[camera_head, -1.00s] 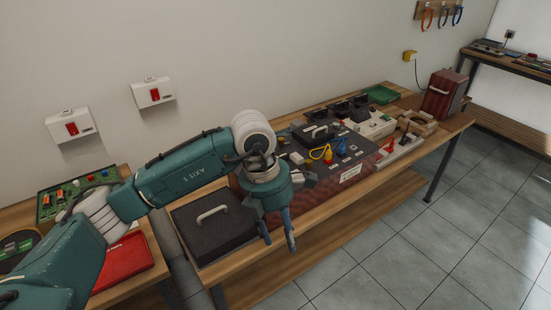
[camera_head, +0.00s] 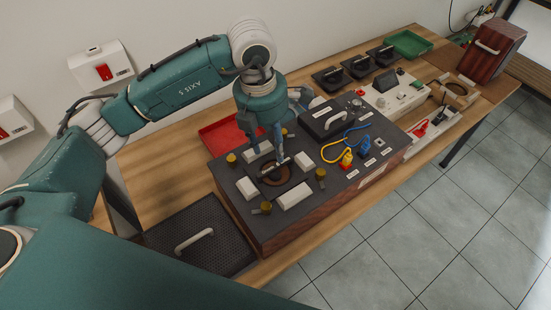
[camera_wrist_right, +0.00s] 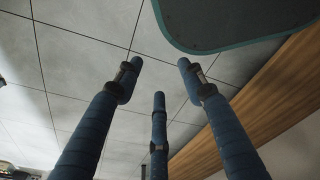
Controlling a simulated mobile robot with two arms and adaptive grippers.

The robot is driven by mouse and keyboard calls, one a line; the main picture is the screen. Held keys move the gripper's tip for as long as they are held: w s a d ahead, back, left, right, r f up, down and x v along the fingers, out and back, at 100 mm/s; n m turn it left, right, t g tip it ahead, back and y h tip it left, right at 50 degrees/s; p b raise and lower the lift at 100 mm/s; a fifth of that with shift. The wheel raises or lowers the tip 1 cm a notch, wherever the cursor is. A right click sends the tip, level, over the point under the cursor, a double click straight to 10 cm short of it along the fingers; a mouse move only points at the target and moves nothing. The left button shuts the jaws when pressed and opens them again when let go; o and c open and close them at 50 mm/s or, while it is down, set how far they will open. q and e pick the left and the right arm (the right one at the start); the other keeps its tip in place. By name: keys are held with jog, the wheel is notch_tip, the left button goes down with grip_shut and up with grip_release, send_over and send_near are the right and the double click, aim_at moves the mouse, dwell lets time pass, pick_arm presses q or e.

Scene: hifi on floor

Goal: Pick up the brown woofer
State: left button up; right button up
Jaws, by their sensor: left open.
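The brown woofer (camera_head: 271,187) appears as a round brown disc with a dark centre, set in the top of the dark wood-sided unit (camera_head: 325,216). My left gripper (camera_head: 268,146) is open and points down just above it, with its fingers over its far part. The fingers partly hide the woofer, and I cannot tell whether they touch it. My right gripper (camera_wrist_right: 160,75) shows only in the right wrist view. Its blue fingers are spread apart with nothing between them, above the grey floor.
White blocks (camera_head: 294,196) and brass-coloured knobs (camera_head: 320,174) surround the woofer. A black panel with a handle (camera_head: 336,119) and blue and yellow cables (camera_head: 347,141) lie to the right. A perforated panel (camera_head: 220,237) is at front left, a red tray (camera_head: 222,134) behind.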

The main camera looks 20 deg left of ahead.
pick_arm(q)
jog(key=p, duration=0.1)
send_over(274, 166)
jog(key=s, duration=0.1)
notch_tip(274, 166, down, 4)
jog(key=shift+s+f, duration=0.1)
jog(key=shift+f+p, duration=0.2)
jog(key=shift+p, duration=0.1)
jog(key=f+p, duration=0.1)
jog(key=w+f, duration=0.1)
jog(key=f, duration=0.1)
jog(key=f+p, duration=0.1)
jog(key=shift+w+a+f+p, duration=0.1)
jog(key=shift+w+f+p, duration=0.1)
jog(key=shift+w+p, duration=0.15)
jog(key=shift+f, duration=0.35)
pick_arm(e)
jog(key=s+r, duration=0.4)
jog(key=s, duration=0.1)
jog(key=shift+g, duration=0.3)
pick_arm(q)
jog(key=shift+f, duration=0.1)
pick_arm(e)
jog(key=shift+d+f, duration=0.1)
